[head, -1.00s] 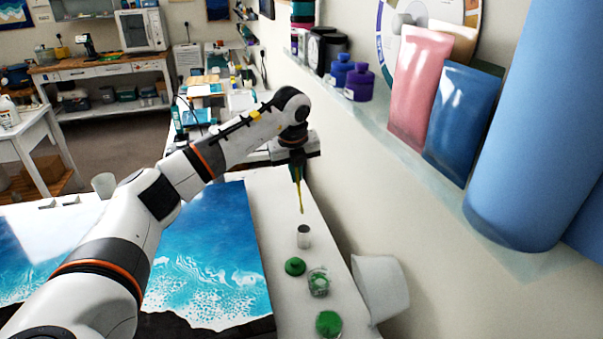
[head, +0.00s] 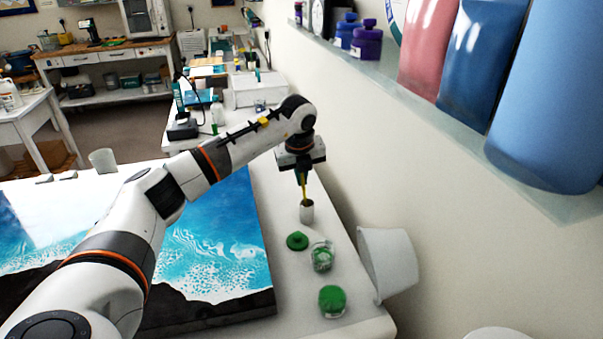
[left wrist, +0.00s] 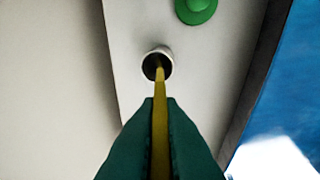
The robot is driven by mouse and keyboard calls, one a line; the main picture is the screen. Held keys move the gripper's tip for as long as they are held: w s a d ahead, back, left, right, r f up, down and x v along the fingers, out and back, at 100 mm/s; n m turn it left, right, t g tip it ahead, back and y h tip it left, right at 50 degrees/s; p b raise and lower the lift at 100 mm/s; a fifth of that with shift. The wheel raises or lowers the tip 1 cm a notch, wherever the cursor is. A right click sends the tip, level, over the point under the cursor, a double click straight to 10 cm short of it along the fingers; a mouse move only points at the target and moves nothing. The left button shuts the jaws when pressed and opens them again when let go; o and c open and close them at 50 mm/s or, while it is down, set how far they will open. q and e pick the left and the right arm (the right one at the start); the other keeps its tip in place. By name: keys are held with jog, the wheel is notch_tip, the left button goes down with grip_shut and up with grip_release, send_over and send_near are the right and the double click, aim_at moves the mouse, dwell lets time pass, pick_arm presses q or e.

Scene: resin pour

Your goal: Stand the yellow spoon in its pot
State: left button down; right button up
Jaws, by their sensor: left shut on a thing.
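The yellow spoon (head: 304,188) is held upright in my left gripper (head: 302,176), which is shut on it. The pot (head: 307,213) is a small pale grey cylinder on the white table near its right edge. The spoon's lower end is at the pot's mouth in the head view. In the left wrist view, the spoon (left wrist: 160,110) runs from between the green fingers (left wrist: 160,108) down into the dark opening of the pot (left wrist: 157,64). How deep it reaches is hidden. My right gripper is not in view.
A green lid (head: 297,241), a glass jar with green contents (head: 322,257) and another green-topped jar (head: 332,301) stand in front of the pot. The blue wave painting (head: 215,240) lies to the left.

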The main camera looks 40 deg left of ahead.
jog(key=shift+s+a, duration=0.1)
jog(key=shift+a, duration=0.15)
pick_arm(q)
jog(key=c, duration=1.5)
grip_release()
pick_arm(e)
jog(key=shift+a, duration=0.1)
pick_arm(q)
jog(key=shift+r, duration=0.1)
